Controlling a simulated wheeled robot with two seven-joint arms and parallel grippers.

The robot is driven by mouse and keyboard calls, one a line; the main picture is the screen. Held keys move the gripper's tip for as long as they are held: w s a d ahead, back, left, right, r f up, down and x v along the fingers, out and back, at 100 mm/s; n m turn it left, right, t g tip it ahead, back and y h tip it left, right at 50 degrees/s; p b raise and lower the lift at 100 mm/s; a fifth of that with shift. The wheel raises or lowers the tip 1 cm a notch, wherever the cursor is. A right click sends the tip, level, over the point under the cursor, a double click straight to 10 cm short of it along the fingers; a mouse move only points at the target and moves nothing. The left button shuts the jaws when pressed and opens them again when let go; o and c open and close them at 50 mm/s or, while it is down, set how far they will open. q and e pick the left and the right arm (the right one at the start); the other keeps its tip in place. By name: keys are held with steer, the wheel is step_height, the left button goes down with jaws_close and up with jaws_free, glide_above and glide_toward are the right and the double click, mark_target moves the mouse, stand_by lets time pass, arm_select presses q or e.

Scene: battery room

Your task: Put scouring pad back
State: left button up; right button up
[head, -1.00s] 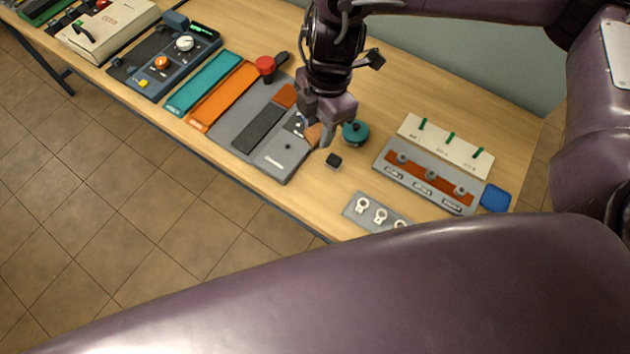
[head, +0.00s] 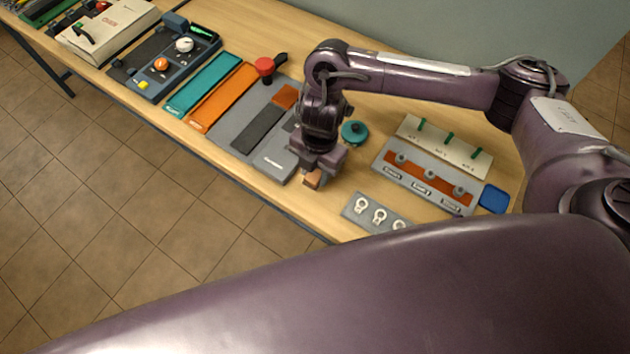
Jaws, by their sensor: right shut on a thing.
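My right gripper (head: 315,176) points down just off the front right corner of the grey tray (head: 231,122). It is shut on a small brown-orange block, which I take for the scouring pad (head: 312,181); only its lower part shows between the fingers. I cannot tell whether the pad touches the table. The tray holds a dark strip (head: 259,128) and an orange square (head: 285,96). The arm and gripper cover the tray's right edge. My left gripper is not in view.
A teal round item (head: 354,132) stands behind the gripper. To the right are a labelled grey rack (head: 425,186), a cream board with green pegs (head: 470,158), a blue pad (head: 494,199) and a plate of white rings (head: 361,218). Orange (head: 222,97) and teal (head: 203,83) strips lie left.

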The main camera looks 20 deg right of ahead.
mark_target(315, 182)
steer(key=shift+f, duration=2.75)
steer(key=shift+f+b, duration=0.15)
steer(key=shift+b, duration=0.2)
steer(key=o, duration=1)
steer(key=shift+c, duration=0.2)
steer(key=r, duration=0.8)
steer(key=w+d+r+p, duration=0.1)
steer(key=r, duration=0.3)
steer(key=shift+r, duration=0.1)
steer(key=shift+s, duration=0.1)
